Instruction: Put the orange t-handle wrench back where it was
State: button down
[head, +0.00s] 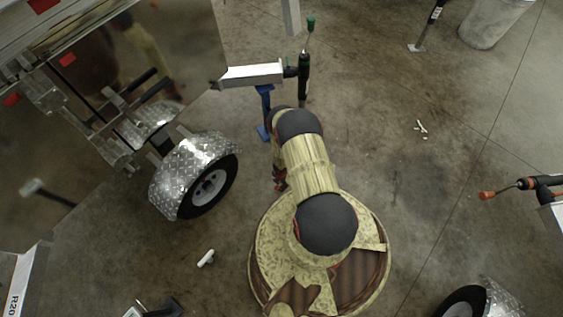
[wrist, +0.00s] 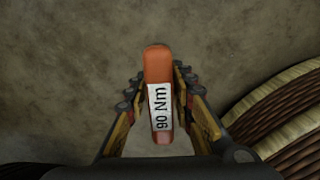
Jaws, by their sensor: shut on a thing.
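The orange t-handle wrench (wrist: 158,64) is between the fingers of my gripper (wrist: 160,84) in the wrist view. I see an orange rounded bar with a white label reading "90 Nm", pointing away from me. My gripper is shut on it, with one finger along each side. The floor shows beyond it, and its shaft is not visible. In the head view my gripper (head: 280,182) is small and dark, beside my arm and to the right of the trailer wheel. I cannot make out the wrench clearly there.
A trailer wheel with a diamond-plate fender (head: 190,168) stands to the left. A trailer tongue (head: 250,75) with a green-handled jack (head: 304,75) is ahead. An orange-tipped jack handle (head: 487,195) is at the right. A white piece (head: 206,258) lies on the floor. Open concrete lies right of my base.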

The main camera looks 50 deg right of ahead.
jog(key=shift+f, duration=0.9)
jog(key=c, duration=1.5)
grip_release()
jog(key=shift+s, duration=0.1)
jog(key=shift+c, duration=0.2)
